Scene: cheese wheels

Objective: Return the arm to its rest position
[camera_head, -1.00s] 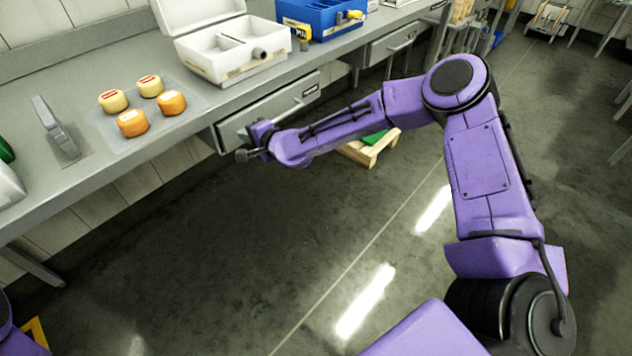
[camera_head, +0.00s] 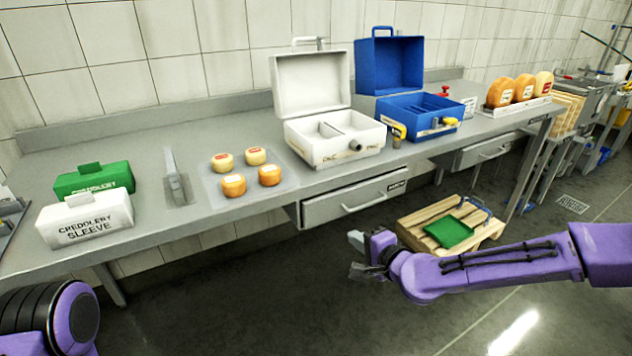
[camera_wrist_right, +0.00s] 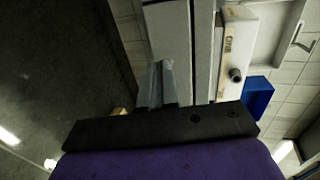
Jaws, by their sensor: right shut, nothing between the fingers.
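My right arm, purple, reaches in from the right in the head view. Its gripper (camera_head: 362,256) is shut and empty, in the air in front of the bench and below the level of its top, left of the wooden pallet. In the right wrist view the gripper's fingers (camera_wrist_right: 157,84) are together with nothing between them. A purple part of my left arm (camera_head: 62,318) shows at the lower left of the head view; its gripper is out of view.
The bench (camera_head: 140,222) holds several small cheeses, an open white case (camera_head: 335,140), an open blue case (camera_head: 405,105) and two sleeve boxes. A drawer (camera_head: 355,200) stands slightly out near my right gripper. A pallet (camera_head: 452,225) with a green tray lies on the floor.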

